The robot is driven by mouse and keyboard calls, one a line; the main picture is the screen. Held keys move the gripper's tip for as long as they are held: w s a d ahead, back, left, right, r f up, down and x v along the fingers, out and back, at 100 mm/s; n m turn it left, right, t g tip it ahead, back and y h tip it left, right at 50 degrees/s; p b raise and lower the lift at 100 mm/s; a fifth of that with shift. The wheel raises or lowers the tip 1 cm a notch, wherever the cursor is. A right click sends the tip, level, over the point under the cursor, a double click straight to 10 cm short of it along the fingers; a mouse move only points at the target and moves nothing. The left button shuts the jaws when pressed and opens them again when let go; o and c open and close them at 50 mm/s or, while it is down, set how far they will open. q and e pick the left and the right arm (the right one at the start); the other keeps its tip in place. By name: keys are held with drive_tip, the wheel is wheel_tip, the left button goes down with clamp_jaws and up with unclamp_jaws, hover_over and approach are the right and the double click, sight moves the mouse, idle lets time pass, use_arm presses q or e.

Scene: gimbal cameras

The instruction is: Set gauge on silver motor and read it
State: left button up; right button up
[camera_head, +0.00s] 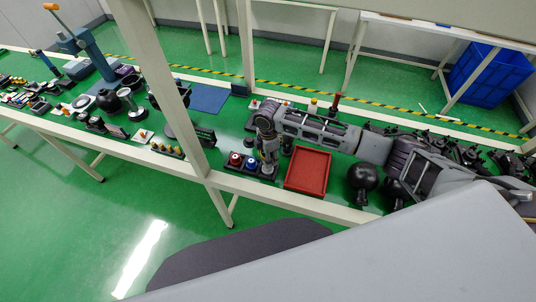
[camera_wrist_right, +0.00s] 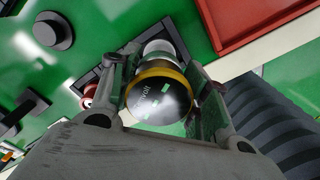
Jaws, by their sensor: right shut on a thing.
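My right gripper (camera_head: 268,158) points down over the workbench, left of the red tray. In the wrist view the same gripper (camera_wrist_right: 160,92) has its two fingers on either side of a round gauge (camera_wrist_right: 158,98) with a yellow rim and a dark face, and is shut on it. The face shows light lettering and small green patches, too small and tilted for me to read. A pale silver cylinder (camera_wrist_right: 158,47), possibly the silver motor, shows just beyond the gauge; I cannot tell whether they touch. In the head view a red-topped unit (camera_head: 236,159) and a blue-topped unit (camera_head: 250,163) stand left of the gripper. My left gripper is not in view.
The red tray (camera_head: 307,171) lies right of the gripper; its edge shows in the wrist view (camera_wrist_right: 235,25). A black round object (camera_head: 362,176) stands right of the tray. Small tools and parts crowd the bench's left part. A frame post (camera_head: 165,85) crosses the head view.

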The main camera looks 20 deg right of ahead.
drive_tip(key=shift+f, duration=0.45)
drive_tip(key=shift+p, duration=0.9)
idle(2.1)
drive_tip(key=shift+f+b, duration=0.55)
drive_tip(key=shift+f, duration=0.75)
idle(0.6)
drive_tip(key=o, duration=1.3)
drive_tip(key=shift+c, duration=0.2)
drive_tip(key=shift+r, duration=6)
